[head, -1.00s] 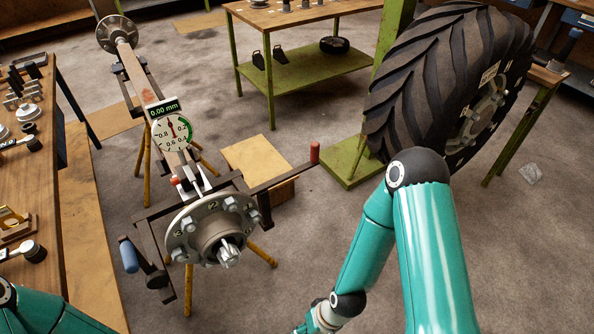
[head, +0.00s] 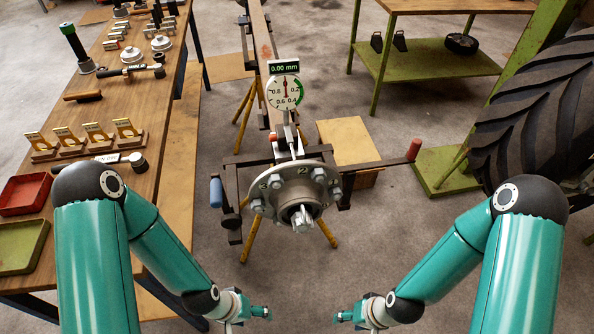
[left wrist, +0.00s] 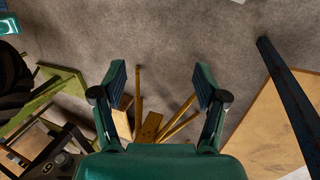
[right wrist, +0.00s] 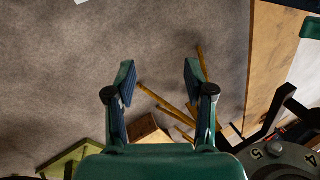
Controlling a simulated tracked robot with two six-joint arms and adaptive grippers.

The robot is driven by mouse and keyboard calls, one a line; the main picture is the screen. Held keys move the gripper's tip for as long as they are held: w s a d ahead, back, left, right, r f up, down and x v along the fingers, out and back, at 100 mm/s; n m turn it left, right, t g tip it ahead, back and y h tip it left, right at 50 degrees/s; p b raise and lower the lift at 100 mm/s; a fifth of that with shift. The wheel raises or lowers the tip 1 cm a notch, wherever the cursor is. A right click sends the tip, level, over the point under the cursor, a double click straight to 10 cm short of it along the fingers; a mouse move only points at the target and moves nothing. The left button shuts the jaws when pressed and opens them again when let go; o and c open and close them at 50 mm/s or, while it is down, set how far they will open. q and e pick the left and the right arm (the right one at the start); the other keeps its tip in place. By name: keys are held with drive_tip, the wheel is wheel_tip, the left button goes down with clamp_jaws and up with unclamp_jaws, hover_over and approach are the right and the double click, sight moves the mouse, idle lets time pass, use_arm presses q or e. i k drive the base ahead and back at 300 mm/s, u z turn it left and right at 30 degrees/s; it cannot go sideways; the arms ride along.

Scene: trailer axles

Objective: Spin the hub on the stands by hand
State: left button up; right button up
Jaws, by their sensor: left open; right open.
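The hub (head: 283,198) is a round metal flange with studs, numbers and a splined centre, at the near end of the axle on the stands. The numbers 2 and 3 show near its top. A dial gauge (head: 285,92) reading 0.00 mm stands above it. My left gripper (head: 264,313) is open and empty, below and left of the hub. My right gripper (head: 341,316) is open and empty, below and right of it. Both are apart from it. Part of the hub shows at the right wrist view's lower right (right wrist: 288,160) and the left wrist view's lower left (left wrist: 62,165).
A wooden bench (head: 150,190) with tools and red (head: 24,194) and green trays runs along the left. A large tyre (head: 540,125) stands at the right. A red-tipped bar (head: 413,150) and a blue handle (head: 215,192) stick out beside the hub. Bare floor lies in front.

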sight(299, 187)
drive_tip(key=u, duration=0.95)
drive_tip(key=i, duration=0.15)
drive_tip(key=z, duration=2.8)
drive_tip(key=k, duration=1.95)
drive_tip(key=u, duration=0.45)
drive_tip(key=i, duration=1)
drive_tip(key=u, duration=0.1)
